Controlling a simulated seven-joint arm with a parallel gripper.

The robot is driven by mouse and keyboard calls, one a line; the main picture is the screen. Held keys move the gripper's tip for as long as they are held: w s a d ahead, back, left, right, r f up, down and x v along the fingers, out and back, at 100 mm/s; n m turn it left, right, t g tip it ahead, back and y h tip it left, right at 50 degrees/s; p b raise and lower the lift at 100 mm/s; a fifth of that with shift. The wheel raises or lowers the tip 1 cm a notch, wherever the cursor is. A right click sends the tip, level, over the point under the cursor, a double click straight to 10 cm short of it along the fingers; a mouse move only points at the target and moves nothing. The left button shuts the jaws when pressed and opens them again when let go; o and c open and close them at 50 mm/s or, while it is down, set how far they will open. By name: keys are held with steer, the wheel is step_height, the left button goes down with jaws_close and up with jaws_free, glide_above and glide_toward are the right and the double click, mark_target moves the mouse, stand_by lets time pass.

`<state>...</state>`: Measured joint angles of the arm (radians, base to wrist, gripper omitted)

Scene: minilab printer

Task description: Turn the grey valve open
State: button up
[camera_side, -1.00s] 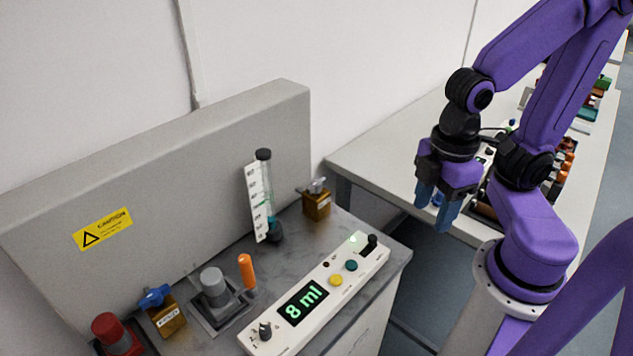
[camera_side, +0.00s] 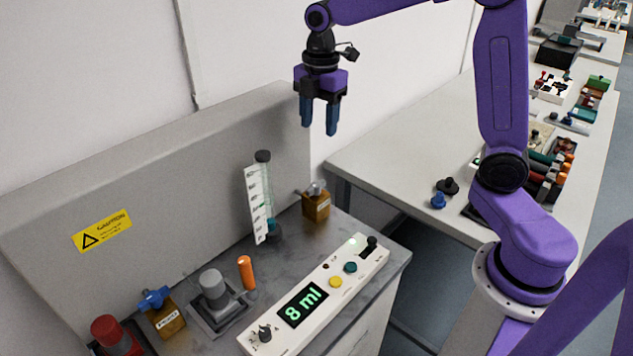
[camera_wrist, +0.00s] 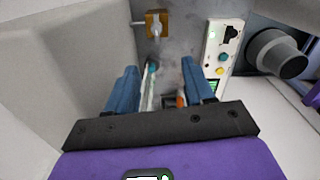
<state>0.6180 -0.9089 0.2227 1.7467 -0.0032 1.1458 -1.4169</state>
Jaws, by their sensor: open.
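The grey valve (camera_side: 316,187) has a grey handle on a brass-coloured block (camera_side: 316,207). It stands at the back right corner of the bench, right of the graduated cylinder (camera_side: 262,198). In the wrist view the valve (camera_wrist: 154,28) shows at the top, beyond my fingertips, with its handle and a side stub visible. My gripper (camera_side: 319,130) points down, high above the valve and apart from it. Its blue fingers are spread and empty. The wrist view shows my gripper (camera_wrist: 157,68) with a clear gap between the fingers.
A blue-handled valve (camera_side: 155,298), a red knob (camera_side: 113,335), a grey knob (camera_side: 214,288) and an orange handle (camera_side: 246,272) stand at the left. A control panel (camera_side: 318,296) reading "8 ml" lies along the front. A grey back wall (camera_side: 180,165) rises behind the bench.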

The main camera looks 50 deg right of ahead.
glide_toward(316, 184)
step_height(316, 184, down, 9)
steer(key=shift+w+f, duration=0.1)
steer(key=shift+f, duration=0.1)
stand_by(0.5)
jaws_close()
